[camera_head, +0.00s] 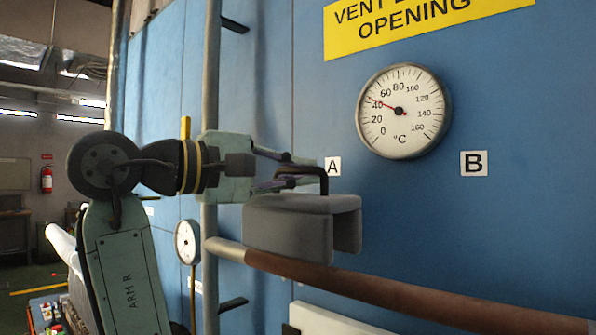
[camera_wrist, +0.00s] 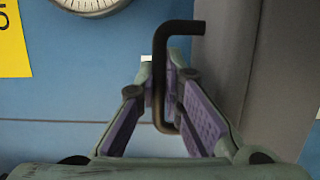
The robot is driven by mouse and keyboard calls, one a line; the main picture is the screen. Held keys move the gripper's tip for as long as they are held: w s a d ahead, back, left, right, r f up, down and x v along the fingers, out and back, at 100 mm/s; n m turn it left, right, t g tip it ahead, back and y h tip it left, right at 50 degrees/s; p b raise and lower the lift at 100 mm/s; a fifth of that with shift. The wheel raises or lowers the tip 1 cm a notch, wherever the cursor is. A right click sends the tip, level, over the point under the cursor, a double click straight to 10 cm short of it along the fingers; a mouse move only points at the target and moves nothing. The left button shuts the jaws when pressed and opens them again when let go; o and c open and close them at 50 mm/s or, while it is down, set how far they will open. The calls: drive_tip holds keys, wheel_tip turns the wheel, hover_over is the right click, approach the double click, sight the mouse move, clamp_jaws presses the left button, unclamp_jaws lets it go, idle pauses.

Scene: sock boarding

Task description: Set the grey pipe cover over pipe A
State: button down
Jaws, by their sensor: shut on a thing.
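The grey pipe cover (camera_head: 290,228) is a U-shaped block with its open side down and a black bent handle (camera_head: 322,178) on top. My gripper (camera_head: 300,172) is shut on that handle, which also shows between the purple finger pads in the wrist view (camera_wrist: 160,95). The cover's grey side fills the right of the wrist view (camera_wrist: 220,60). The cover hangs about level just above the brown horizontal pipe (camera_head: 400,296), below label A (camera_head: 333,166). Its near wall overlaps the pipe's upper edge in the head view. I cannot tell the exact depth between them.
A blue wall panel with a large temperature dial (camera_head: 403,111) and label B (camera_head: 473,163) stands behind. A grey vertical pipe (camera_head: 210,120) rises left of the cover. A small gauge (camera_head: 187,242) is lower left. The pipe to the right is clear.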

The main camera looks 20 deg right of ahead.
sight(297, 221)
drive_tip(key=shift+f+b, duration=2.8)
drive_tip(key=shift+f, duration=0.8)
drive_tip(key=c, duration=1.6)
unclamp_jaws()
drive_tip(key=shift+c, duration=0.2)
drive_tip(key=shift+a, duration=0.1)
drive_tip(key=v, duration=1.2)
drive_tip(key=shift+r, duration=0.2)
